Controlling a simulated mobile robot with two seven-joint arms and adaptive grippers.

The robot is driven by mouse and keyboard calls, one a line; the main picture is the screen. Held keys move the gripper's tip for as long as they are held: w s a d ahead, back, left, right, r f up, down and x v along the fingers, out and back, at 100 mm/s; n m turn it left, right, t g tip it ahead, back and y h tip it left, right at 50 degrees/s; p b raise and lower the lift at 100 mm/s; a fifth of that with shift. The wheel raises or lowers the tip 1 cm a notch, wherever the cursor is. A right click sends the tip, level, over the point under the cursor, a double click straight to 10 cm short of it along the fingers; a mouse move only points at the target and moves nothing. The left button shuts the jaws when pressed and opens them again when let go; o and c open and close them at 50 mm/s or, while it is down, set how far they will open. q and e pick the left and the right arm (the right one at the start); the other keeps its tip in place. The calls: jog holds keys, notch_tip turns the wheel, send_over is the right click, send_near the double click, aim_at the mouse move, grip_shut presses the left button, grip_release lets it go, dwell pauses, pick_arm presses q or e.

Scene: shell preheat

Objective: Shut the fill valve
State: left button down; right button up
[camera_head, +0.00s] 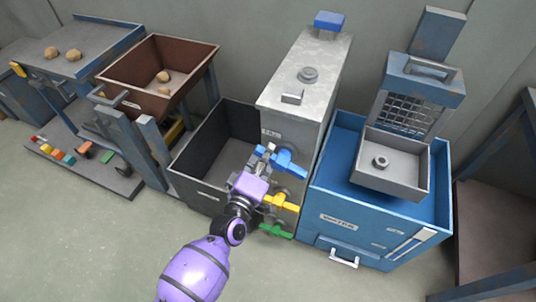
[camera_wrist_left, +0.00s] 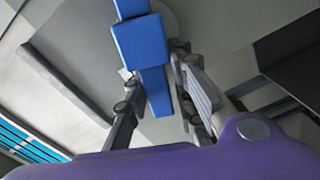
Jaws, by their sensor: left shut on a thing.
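Three valve handles stick out from the front of a grey metal cabinet (camera_head: 287,138): a blue handle (camera_head: 290,164) on top, a yellow handle (camera_head: 285,203) in the middle and a green handle (camera_head: 277,231) at the bottom. I cannot read which one is labelled as the fill valve. My left gripper (camera_head: 268,153) is at the blue handle, its fingers shut on it. In the left wrist view the blue handle (camera_wrist_left: 140,42) runs down between the two fingers. My right gripper is not in view.
A blue tank (camera_head: 335,245) with a grey tray (camera_head: 385,188) over it stands right of the cabinet. An open dark bin (camera_head: 190,150) is to the left, below a brown hopper (camera_head: 130,72) holding lumps. The floor in front is clear.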

pick_arm(q)
jog(key=n+b, duration=0.2)
jog(key=n, duration=0.1)
jog(key=shift+d+f, duration=0.15)
jog(key=shift+f, duration=0.2)
jog(key=shift+w+n, duration=0.1)
jog(key=shift+n, duration=0.4)
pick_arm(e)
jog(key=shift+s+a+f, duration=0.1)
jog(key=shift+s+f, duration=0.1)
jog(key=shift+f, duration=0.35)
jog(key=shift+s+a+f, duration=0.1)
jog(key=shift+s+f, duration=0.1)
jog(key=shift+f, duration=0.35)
pick_arm(q)
jog(key=c, duration=1.7)
grip_release()
jog(key=shift+o, duration=0.4)
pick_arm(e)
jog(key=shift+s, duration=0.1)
pick_arm(q)
jog(key=shift+a+f, duration=0.2)
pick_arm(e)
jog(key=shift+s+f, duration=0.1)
pick_arm(q)
jog(key=v, duration=1.2)
